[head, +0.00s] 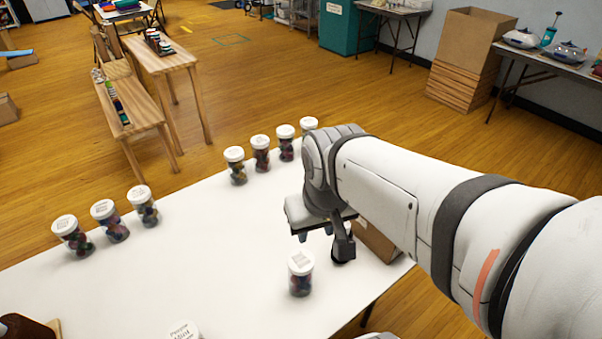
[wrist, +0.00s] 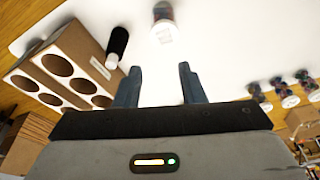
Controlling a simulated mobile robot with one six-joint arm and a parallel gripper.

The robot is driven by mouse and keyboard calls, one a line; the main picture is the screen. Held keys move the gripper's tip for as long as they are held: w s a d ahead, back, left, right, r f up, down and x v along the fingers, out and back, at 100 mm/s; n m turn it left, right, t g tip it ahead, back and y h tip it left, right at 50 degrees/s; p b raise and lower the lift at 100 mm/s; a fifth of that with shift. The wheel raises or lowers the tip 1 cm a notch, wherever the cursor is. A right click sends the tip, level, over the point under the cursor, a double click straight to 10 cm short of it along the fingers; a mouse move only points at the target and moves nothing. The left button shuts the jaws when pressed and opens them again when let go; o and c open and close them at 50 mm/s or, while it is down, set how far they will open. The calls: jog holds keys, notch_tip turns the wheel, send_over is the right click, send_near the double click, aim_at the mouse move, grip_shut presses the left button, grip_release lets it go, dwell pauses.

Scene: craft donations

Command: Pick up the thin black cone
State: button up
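A narrow black piece with a pale end, apparently the thin black cone (wrist: 118,41), is on the white table in the wrist view, between a jar and a box with round holes. Its full shape is unclear at this angle. A black shape beside the box in the head view (head: 343,249) appears to be the same piece, partly behind my gripper. My gripper (wrist: 160,69) is open, with nothing between its two fingers. The cone lies ahead and left of the fingers in the wrist view, apart from them. My gripper also shows above the table in the head view (head: 320,234).
A white-lidded jar (head: 300,274) stands close to the gripper; it also shows in the wrist view (wrist: 163,22). The cardboard box with holes (wrist: 72,62) is at the table edge. Several more jars line the far edge (head: 261,154) and left (head: 109,221). The table's middle (head: 190,255) is clear.

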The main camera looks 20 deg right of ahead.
jog(key=shift+o, duration=0.2)
jog(key=shift+s+d, duration=0.1)
jog(key=shift+d, duration=0.05)
jog(key=o, duration=0.3)
jog(key=shift+w+d+f+m, duration=0.15)
jog(key=shift+w+d+m, duration=0.1)
jog(key=shift+w+m, duration=0.15)
jog(key=o, duration=0.4)
jog(key=w+d+f+m+g, duration=0.1)
jog(key=w+d+f+m, duration=0.4)
jog(key=w, duration=0.2)
jog(key=shift+d+m+g+p, duration=0.25)
jog(key=shift+m+g+p, duration=0.05)
jog(key=shift+m+p, duration=0.1)
jog(key=m+g, duration=0.1)
jog(key=m, duration=0.5)
send_over(346, 224)
jog(key=f, duration=0.7)
jog(key=shift+w+a+f, duration=0.1)
jog(key=shift+a+f, duration=0.15)
jog(key=shift+f, duration=0.05)
jog(key=shift+d+f, duration=0.15)
jog(key=shift+f, duration=0.15)
jog(key=shift+d+f+p, duration=0.1)
jog(key=shift+f+p, duration=0.55)
jog(key=shift+f, duration=3.1)
